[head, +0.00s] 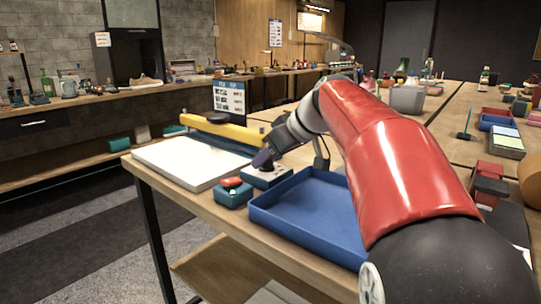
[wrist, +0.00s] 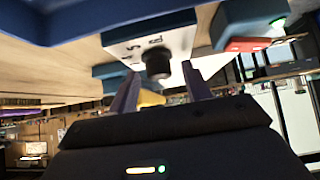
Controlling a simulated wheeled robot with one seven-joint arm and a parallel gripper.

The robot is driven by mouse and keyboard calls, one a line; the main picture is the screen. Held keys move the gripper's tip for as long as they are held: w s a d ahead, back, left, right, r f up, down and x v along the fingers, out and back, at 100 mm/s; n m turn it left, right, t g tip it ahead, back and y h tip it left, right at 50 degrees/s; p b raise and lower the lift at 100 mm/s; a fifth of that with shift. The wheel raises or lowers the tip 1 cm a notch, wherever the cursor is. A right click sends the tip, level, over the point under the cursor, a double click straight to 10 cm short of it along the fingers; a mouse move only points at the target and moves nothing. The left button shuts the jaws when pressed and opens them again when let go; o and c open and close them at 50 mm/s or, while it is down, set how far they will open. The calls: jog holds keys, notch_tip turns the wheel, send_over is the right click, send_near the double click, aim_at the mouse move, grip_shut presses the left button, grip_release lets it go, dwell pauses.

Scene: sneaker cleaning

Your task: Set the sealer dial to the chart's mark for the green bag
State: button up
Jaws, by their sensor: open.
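The sealer dial is a dark round knob (wrist: 157,62) on a white-faced control box (wrist: 180,42) with small dark marks, seen upside down in the wrist view. I cannot make out the dial's setting. My gripper (wrist: 160,70) is open, with one finger to each side of the knob; contact cannot be told. In the head view my gripper (head: 264,160) is over the control box (head: 268,180) and hides the knob. The sealer has a yellow bar (head: 232,132) behind a white platform (head: 185,162). The chart (head: 229,98) stands behind it, its rows too small to read.
A blue tray (head: 262,216) lies right of the control box, close to my arm. The table's front edge is near. Bottles and a grey bin (head: 407,99) stand farther back.

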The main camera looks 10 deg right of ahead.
jog(key=c, duration=1)
jog(key=m+t+h+b, duration=0.1)
jog(key=m+h, duration=0.1)
jog(key=m, duration=0.1)
jog(key=shift+a, duration=0.15)
jog(key=m+h, duration=0.1)
jog(key=m, duration=0.1)
jog(key=m+h+b, duration=0.1)
jog(key=m+h, duration=0.1)
jog(key=shift+a+m+t+h, duration=0.2)
jog(key=shift+m+t+h, duration=0.1)
jog(key=shift+t, duration=0.1)
jog(key=o, duration=1)
jog(key=shift+s, duration=0.1)
